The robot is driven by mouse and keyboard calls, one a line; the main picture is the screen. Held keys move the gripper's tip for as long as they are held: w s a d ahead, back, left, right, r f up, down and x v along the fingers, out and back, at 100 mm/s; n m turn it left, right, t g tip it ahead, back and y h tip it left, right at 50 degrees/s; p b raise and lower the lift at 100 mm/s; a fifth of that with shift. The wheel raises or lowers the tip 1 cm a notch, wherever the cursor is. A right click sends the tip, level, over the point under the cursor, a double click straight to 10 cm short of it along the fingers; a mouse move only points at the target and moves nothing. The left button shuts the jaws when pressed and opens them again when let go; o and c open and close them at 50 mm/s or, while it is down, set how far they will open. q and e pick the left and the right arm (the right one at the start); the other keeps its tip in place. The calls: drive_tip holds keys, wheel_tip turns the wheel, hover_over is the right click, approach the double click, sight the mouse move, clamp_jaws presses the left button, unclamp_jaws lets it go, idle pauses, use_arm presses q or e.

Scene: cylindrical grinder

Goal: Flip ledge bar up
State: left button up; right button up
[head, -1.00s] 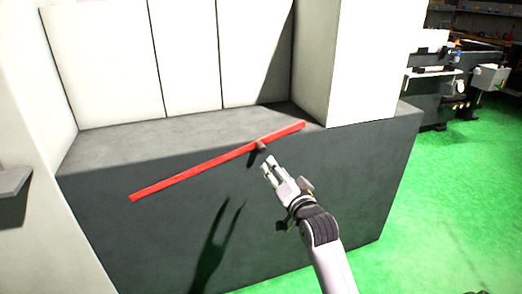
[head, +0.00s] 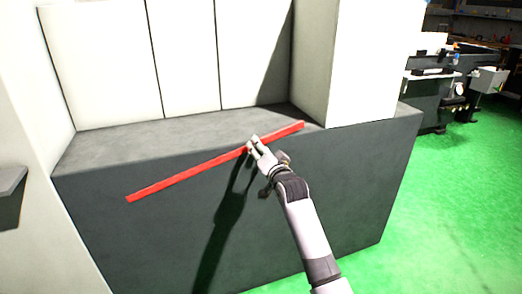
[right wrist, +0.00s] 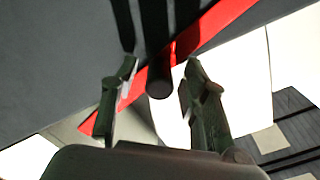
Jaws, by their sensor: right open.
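The red ledge bar (head: 185,176) lies slantwise along the front edge of the grey machine ledge, its right end higher in the head view. It also crosses the right wrist view (right wrist: 214,22) diagonally. My right gripper (head: 254,142) is at the bar, right of its middle, and covers part of it. In the right wrist view my right gripper (right wrist: 160,69) has its fingers apart, with a short dark round knob (right wrist: 160,88) showing between them in the picture. Whether the fingers touch the knob or bar cannot be told. The left gripper is not in view.
The dark grey base (head: 335,185) stands below the bar. White panels (head: 185,55) and a white column (head: 375,65) rise behind the ledge. Green floor (head: 455,210) is free at the right, with another machine (head: 440,90) farther back.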

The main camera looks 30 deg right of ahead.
drive_tip(key=shift+c, duration=0.2)
clamp_jaws()
idle(0.6)
